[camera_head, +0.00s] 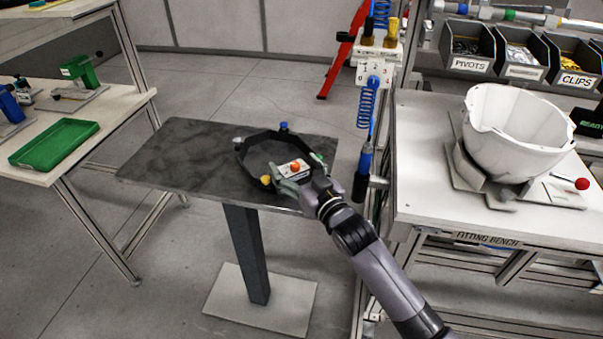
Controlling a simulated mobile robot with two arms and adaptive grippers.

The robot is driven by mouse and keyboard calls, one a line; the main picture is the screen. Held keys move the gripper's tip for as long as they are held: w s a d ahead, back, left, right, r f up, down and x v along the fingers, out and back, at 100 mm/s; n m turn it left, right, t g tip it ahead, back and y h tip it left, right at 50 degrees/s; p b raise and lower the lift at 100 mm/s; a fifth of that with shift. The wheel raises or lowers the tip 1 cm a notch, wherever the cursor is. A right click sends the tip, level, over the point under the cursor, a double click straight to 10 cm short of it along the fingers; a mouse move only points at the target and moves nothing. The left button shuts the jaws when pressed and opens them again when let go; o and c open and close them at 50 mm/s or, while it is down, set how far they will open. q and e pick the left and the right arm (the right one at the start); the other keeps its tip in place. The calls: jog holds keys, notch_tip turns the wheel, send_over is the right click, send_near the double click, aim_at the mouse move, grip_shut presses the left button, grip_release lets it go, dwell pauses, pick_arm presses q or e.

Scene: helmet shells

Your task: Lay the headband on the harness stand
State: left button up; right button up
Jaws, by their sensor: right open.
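The harness stand is a dark grey tabletop (185,158) on a single square post with a pale floor plate. The headband (256,140), a dark angular ring with blue, yellow and pale fittings, lies flat on the right part of this top. A white block with an orange knob (294,168) shows at the ring's near right side. My right gripper (291,180) is open at that near side, close around or beside the block. Its fingers cover part of the ring, and contact cannot be told. My left gripper is not in view.
The fitting bench (418,180) at right bears a white helmet shell (515,135) on a holder, with parts bins behind. A blue coiled hose (367,105) hangs beside the stand. A left bench carries a green tray (55,143). The stand's left half is clear.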

jog(key=b+v, duration=0.1)
jog(key=v, duration=0.9)
jog(key=shift+s+d, duration=0.2)
jog(key=shift+v, duration=0.75)
jog(key=shift+r, duration=0.15)
